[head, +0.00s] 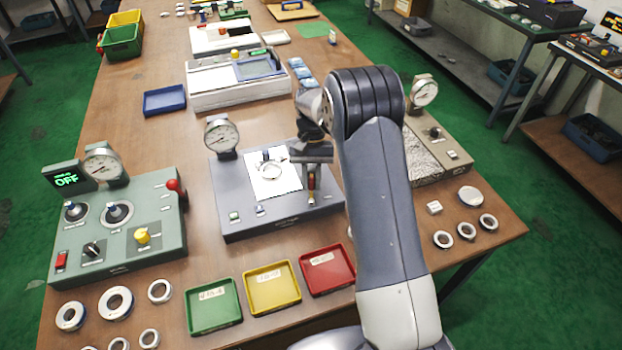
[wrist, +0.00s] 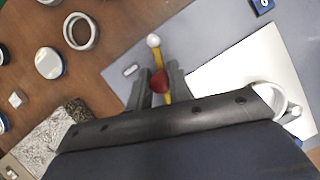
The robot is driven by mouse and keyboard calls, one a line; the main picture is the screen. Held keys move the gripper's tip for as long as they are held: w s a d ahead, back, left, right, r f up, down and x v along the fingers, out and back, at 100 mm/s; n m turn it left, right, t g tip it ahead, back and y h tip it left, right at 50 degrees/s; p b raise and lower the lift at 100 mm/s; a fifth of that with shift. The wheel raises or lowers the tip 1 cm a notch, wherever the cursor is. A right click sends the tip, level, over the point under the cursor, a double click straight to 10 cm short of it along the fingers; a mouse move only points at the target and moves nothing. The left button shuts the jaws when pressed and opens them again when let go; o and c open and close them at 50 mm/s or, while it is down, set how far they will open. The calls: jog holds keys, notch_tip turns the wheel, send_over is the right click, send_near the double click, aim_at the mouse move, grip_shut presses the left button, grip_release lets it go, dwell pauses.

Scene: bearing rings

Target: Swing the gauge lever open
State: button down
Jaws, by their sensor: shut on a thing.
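The gauge lever shows in the wrist view as a thin yellow bar with a red knob (wrist: 160,82) and a pale ball at its far end (wrist: 153,41). My gripper (wrist: 157,76) has one finger on each side of the lever and is shut on it. In the head view my gripper (head: 311,178) reaches down over the right part of the dark grey gauge box (head: 280,220), and the fingers partly hide the lever. A round dial (head: 221,136) stands at the box's back left. A white sheet (head: 287,182) with a metal ring (head: 268,172) lies on the box, left of my gripper.
Green (head: 213,304), yellow (head: 272,287) and red (head: 327,269) trays stand in front of the box. A green control unit (head: 120,235) stands left, a beige gauge unit (head: 440,150) right. Several loose rings lie at the table's front left and right.

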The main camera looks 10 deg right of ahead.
jog(key=shift+r, duration=0.1)
jog(key=c, duration=1.3)
grip_release()
jog(key=b+v, duration=0.1)
jog(key=v, duration=0.9)
jog(key=shift+r, duration=0.35)
jog(key=shift+w+d, duration=0.1)
